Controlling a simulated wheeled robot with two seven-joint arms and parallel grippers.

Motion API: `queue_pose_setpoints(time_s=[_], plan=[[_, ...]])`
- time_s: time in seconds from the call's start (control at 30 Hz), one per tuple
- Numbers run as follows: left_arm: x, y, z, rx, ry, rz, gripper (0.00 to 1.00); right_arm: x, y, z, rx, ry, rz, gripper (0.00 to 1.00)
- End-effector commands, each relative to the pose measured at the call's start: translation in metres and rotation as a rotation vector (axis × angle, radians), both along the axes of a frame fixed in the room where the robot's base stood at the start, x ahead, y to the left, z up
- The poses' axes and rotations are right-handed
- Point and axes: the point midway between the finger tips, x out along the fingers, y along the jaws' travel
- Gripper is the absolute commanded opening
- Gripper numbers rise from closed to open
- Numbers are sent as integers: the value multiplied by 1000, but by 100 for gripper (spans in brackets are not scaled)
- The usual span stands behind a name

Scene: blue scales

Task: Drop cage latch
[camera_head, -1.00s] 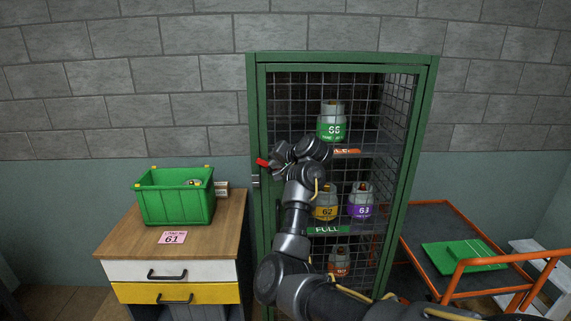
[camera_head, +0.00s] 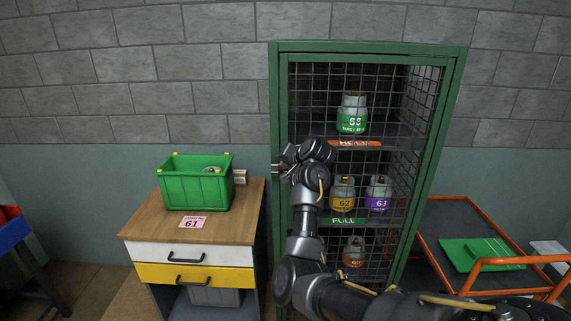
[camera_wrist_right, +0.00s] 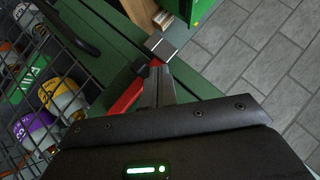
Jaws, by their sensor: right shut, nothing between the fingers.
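The green cage (camera_head: 370,47) has a mesh front door that looks closed, with gas cylinders inside. The latch is at its left post: the right wrist view shows a silver bracket (camera_wrist_right: 161,46) and a red bar (camera_wrist_right: 124,98) beside the fingers. My right gripper (camera_head: 284,162) is shut and empty at this left post; in the wrist view its fingertips (camera_wrist_right: 152,72) are close to the red bar and bracket. I cannot tell whether they touch. In the head view the gripper and wrist hide most of the latch. My left gripper is not in view.
A wooden-topped cabinet (camera_head: 150,226) stands left of the cage, holding a green crate (camera_head: 197,190) and a pink card (camera_head: 192,222). An orange-framed trolley (camera_head: 500,222) stands right. A blue and red object (camera_head: 15,235) is at the far left. Floor shows before the cabinet.

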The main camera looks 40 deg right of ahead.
Motion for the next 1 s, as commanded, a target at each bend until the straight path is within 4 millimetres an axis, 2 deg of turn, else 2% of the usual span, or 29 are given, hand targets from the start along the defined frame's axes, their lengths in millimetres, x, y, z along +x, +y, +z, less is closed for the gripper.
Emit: queue_pose_setpoints(time_s=[0.47, 0.67, 0.8, 0.87, 1.0], plan=[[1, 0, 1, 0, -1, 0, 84, 0, 0, 1, 2, 1, 1, 0], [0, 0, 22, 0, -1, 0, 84, 3, 4, 23, 1, 0, 5, 0], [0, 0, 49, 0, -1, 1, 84, 6, 9, 52, 0, 0, 13, 0], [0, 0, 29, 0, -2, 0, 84, -3, 14, 48, -5, -3, 10, 0], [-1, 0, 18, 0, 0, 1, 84, -21, 27, 70, -4, -3, 11, 0]])
